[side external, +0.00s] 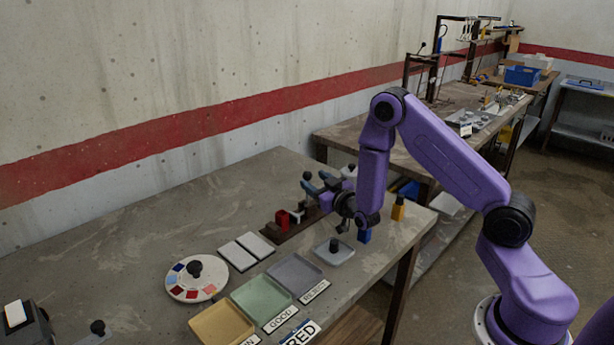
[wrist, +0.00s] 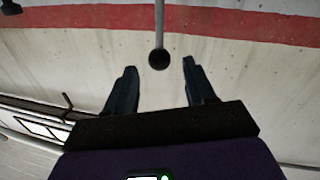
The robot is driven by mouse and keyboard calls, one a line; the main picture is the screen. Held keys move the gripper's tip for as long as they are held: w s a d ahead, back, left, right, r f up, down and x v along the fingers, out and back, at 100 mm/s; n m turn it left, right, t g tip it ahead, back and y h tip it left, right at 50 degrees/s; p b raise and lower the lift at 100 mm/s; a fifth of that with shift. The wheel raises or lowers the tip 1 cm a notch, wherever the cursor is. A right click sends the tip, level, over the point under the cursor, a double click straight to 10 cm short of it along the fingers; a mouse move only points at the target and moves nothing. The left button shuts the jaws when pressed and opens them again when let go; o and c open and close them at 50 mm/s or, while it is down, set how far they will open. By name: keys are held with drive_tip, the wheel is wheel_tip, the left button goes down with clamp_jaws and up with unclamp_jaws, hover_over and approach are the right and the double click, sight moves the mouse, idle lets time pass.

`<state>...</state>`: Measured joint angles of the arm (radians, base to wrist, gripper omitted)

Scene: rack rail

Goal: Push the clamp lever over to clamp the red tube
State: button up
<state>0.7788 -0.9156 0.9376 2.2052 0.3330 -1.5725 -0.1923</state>
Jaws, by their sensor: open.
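My gripper (side external: 314,183) is above the back part of the near table, its two dark fingers spread and pointing towards the wall. In the wrist view my gripper (wrist: 158,70) is open, with nothing held between its fingers. A thin grey rod with a black ball knob (wrist: 159,59), which looks like the clamp lever, comes in from the top edge. The knob appears between the fingertips; I cannot tell its depth. A red piece (side external: 283,219), probably the red tube, stands upright on a dark brown rail (side external: 300,228). My gripper and arm hide part of the rail.
Blue (side external: 364,236) and orange (side external: 397,209) blocks stand to the right. A grey dish with a black knob (side external: 334,252), white plates (side external: 238,256), coloured trays (side external: 262,300) and a round palette (side external: 197,279) lie in front. The table's back left is clear; the wall stands behind.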

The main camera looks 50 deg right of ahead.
sight(310, 178)
drive_tip(key=shift+w+d, duration=0.25)
drive_tip(key=shift+w, duration=0.95)
drive_tip(key=shift+w+d, duration=0.25)
drive_tip(key=shift+w, duration=0.9)
clamp_jaws()
